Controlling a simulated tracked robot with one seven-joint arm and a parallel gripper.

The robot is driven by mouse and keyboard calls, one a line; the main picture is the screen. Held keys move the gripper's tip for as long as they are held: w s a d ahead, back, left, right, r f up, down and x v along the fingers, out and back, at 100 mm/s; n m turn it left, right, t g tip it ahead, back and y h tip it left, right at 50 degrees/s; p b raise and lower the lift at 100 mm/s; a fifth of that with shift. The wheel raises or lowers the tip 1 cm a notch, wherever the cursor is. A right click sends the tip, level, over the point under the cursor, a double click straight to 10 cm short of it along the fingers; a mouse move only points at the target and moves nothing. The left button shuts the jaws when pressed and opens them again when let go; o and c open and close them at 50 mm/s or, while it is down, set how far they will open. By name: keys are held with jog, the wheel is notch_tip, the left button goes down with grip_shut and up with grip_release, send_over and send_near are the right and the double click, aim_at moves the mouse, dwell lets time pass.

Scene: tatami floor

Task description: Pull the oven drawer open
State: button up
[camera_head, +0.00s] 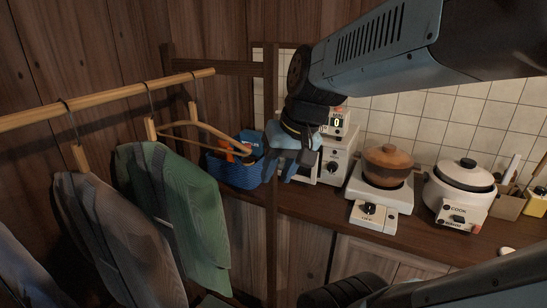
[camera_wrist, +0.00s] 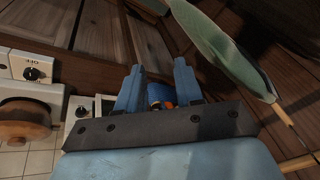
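The white oven (camera_head: 338,160) stands on the wooden counter against the tiled wall, with a dark knob on its front. My arm and gripper hide its left part, and I cannot make out its drawer. My gripper (camera_head: 292,172) is in front of the oven's left side, above the counter edge. In the wrist view my gripper (camera_wrist: 158,82) has its two blue fingers apart with nothing held between them. A pale box with a knob, apparently the oven (camera_wrist: 82,113), shows partly behind the left finger there.
A blue basket (camera_head: 230,172) with orange items is left of my gripper. A burner (camera_head: 371,213) with a brown pot (camera_head: 387,166) and a white cooker (camera_head: 459,192) stand to the right. A rail (camera_head: 95,102) with hanging clothes (camera_head: 178,205) fills the left.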

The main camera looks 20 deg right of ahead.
jog(key=w+d+f+m+t+y, duration=0.1)
jog(key=w+d+f+m+y, duration=0.25)
jog(key=w, duration=0.35)
jog(key=w+d+f+m+t+y, duration=0.1)
jog(key=w+d+f+m+y, duration=0.1)
jog(key=w+f+m+y, duration=0.25)
jog(key=w+d+f+m+t+h, duration=0.2)
jog(key=w+d+m+t, duration=0.15)
jog(key=d, duration=0.35)
jog(key=w+d+f+m+t+h, duration=0.1)
jog(key=w+d+f+m+t, duration=0.2)
jog(key=d, duration=0.4)
jog(key=w+d+f+m+t+h, duration=0.1)
jog(key=d+m+t+h, duration=0.2)
jog(key=d, duration=0.4)
jog(key=w+a+f, duration=0.1)
jog(key=w+a, duration=0.1)
jog(key=w, duration=0.4)
jog(key=w+a+f+m+y, duration=0.1)
jog(key=w+a, duration=0.1)
jog(key=w, duration=0.5)
jog(key=shift+a+f, duration=0.2)
jog(key=shift+f, duration=0.2)
jog(key=shift+g, duration=0.25)
grip_shut()
